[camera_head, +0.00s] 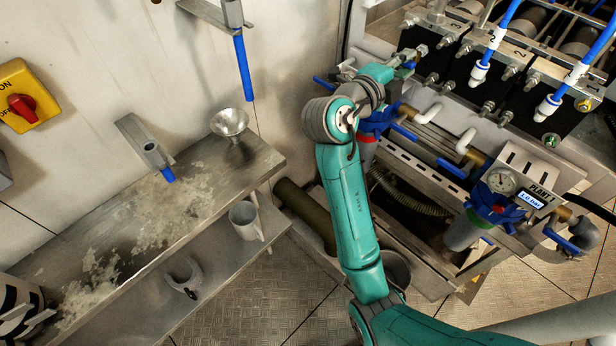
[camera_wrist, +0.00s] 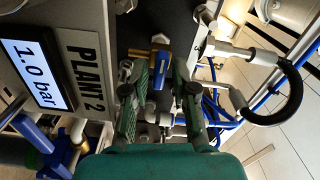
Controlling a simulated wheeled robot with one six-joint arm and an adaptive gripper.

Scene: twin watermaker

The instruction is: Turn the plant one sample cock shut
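My gripper (camera_wrist: 160,85) is open, with its two green fingers spread apart and nothing held. In the wrist view, a small brass cock (camera_wrist: 158,53) with a blue handle (camera_wrist: 160,71) shows in the gap between the fingertips; I cannot tell how deep it lies. A "PLANT 2" sign (camera_wrist: 84,68) is left of it. In the head view my gripper (camera_head: 408,62) is by the far machine panel.
A pressure gauge (camera_head: 501,181) and blue filter housing (camera_head: 492,207) stand by the plant one sign. Black hose (camera_wrist: 290,100) and blue tubes cross the wrist view's right. A steel shelf (camera_head: 190,190) with a funnel (camera_head: 229,122) and cup (camera_head: 244,219) is at the left.

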